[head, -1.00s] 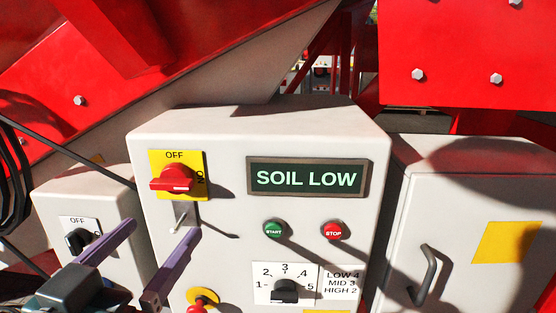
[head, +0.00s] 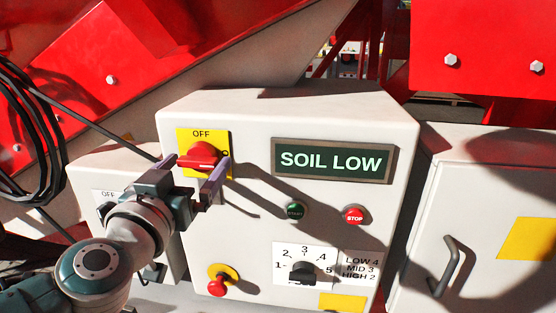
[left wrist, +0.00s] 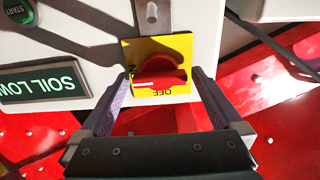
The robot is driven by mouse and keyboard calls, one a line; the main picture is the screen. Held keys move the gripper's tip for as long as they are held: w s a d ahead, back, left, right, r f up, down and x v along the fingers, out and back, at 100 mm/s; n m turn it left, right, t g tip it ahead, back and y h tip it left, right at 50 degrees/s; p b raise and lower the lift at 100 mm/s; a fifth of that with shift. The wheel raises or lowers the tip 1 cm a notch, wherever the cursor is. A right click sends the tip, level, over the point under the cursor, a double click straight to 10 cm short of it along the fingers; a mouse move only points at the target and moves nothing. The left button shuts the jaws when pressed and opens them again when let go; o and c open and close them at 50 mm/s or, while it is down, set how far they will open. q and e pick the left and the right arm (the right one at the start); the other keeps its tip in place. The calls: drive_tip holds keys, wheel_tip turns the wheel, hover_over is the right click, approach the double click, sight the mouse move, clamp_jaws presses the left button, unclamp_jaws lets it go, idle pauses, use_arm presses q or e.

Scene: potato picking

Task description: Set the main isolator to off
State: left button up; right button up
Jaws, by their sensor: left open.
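The main isolator is a red rotary handle (head: 203,155) on a yellow plate (head: 188,139), on the upper left of the grey control box. OFF is printed at the plate's top and ON at its right. The handle also shows in the left wrist view (left wrist: 163,80), upside down; its bar lies crosswise, with a white mark toward the ON side. My left gripper (head: 197,164) is open, its two purple fingers on either side of the handle. In the left wrist view its fingertips (left wrist: 162,76) flank the plate; contact is not clear. My right gripper is not in view.
The same box carries a SOIL LOW display (head: 331,161), a green start button (head: 295,211), a red stop button (head: 354,215), a black selector (head: 303,271) and a red mushroom button (head: 217,286).

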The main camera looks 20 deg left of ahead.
use_arm(q)
drive_tip(key=c, duration=1.2)
drive_tip(key=n, duration=0.4)
drive_tip(key=shift+p, duration=0.3)
drive_tip(key=n, duration=0.4)
drive_tip(key=shift+n, duration=0.3)
drive_tip(key=n+b, duration=0.1)
drive_tip(key=n, duration=0.4)
drive_tip(key=shift+n, duration=2.1)
